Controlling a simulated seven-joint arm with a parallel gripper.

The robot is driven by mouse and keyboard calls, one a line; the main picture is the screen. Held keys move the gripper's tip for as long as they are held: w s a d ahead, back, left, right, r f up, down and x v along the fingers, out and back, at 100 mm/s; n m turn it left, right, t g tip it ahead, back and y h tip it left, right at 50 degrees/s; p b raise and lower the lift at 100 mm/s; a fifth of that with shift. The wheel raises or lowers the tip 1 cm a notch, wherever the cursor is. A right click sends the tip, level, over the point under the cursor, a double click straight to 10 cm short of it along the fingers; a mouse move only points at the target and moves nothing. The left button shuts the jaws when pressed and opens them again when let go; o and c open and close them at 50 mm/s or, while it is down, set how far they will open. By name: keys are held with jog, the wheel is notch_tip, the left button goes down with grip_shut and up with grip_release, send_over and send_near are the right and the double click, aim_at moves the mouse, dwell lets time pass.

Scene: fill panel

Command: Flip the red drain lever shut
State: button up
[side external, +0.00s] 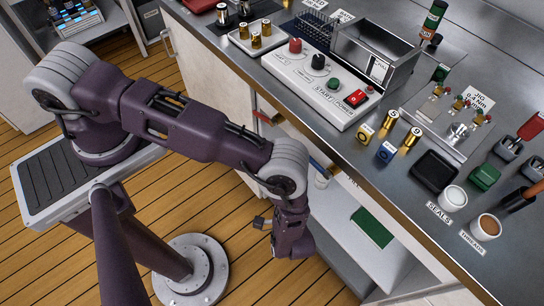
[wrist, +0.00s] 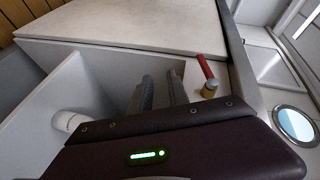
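The red drain lever (wrist: 206,68) shows in the wrist view, a short red handle rising from a brass fitting (wrist: 210,89) beside a pale panel. In the side view a red-orange handle with a brass end (side external: 266,117) sits on the cabinet front just under the counter edge. My gripper (wrist: 161,86) shows two dark fingers with a gap and nothing between them. The lever is to the right of the fingers, apart from them. In the side view my wrist hangs low in front of the cabinet, and the fingers are mostly hidden.
A blue handle (side external: 319,167) is on the same cabinet front, farther right. An open shelf below holds a green book-like item (side external: 372,227) and a white cup-like item (side external: 322,181). The steel counter (side external: 225,42) above carries a control panel and many small parts.

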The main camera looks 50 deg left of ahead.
aim_at(259, 117)
jog(key=shift+o, duration=1)
jog(key=a+r+m+t+h, duration=0.1)
jog(key=r, duration=0.1)
jog(key=w+a+r+m+t+h, duration=0.1)
jog(key=a+t, duration=0.1)
jog(key=shift+a+r, duration=0.15)
jog(key=shift+r, duration=0.25)
jog(key=a+r+m, duration=0.1)
jog(key=a+r+m+t+h, duration=0.1)
jog(key=a+r, duration=0.1)
jog(key=s+a+r+m, duration=0.1)
jog(key=shift+a+r+t+h, duration=0.2)
jog(key=shift+r+t+h, duration=0.1)
jog(key=shift+h, duration=0.1)
jog(key=x, duration=0.5)
jog(key=shift+w+a+f, duration=0.1)
jog(key=shift+w+a, duration=0.1)
jog(key=shift+a, duration=0.1)
jog(key=shift+w+a+f, duration=0.1)
jog(key=shift+w+a, duration=0.2)
jog(key=shift+w, duration=0.1)
grip_shut()
